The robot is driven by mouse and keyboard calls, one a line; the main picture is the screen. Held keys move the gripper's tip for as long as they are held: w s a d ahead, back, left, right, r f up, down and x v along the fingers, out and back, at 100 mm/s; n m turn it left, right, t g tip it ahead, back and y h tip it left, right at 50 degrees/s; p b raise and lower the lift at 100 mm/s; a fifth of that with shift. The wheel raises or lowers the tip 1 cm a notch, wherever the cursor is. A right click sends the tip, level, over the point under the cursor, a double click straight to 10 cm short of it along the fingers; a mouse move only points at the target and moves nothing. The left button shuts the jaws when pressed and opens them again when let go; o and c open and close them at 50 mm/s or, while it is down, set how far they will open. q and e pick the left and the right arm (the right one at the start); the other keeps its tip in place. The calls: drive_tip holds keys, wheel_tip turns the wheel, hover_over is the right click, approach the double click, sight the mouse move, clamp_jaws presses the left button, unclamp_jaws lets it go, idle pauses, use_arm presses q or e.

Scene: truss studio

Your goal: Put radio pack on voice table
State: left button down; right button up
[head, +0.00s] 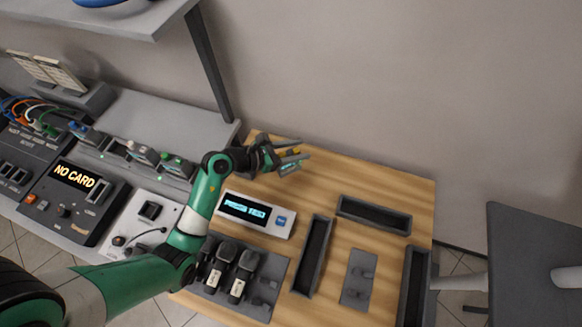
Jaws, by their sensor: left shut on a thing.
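My left gripper (285,156) reaches in from the left over the back left part of the wooden table (370,185). It is shut on a small pack (289,168) with teal marks, mostly hidden by the fingers; I cannot tell whether the pack touches the tabletop. A bit of yellow shows between the fingers. Which table is called the voice table is not labelled in view. My right gripper is not in view.
A white box with a lit display (245,213) sits on the table, with black handsets (240,275) in a grey tray in front. Empty dark trays (374,215) lie to the right. A grey console (75,180) reading "NO CARD" stands left. The table's back right is clear.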

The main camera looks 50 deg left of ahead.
use_arm(q)
wheel_tip(320, 180, down, 7)
drive_tip(key=b, duration=0.3)
drive_tip(key=shift+s+f, duration=0.1)
drive_tip(key=shift+f, duration=0.1)
drive_tip(key=shift+f, duration=0.15)
drive_tip(key=shift+c, duration=1.7)
unclamp_jaws()
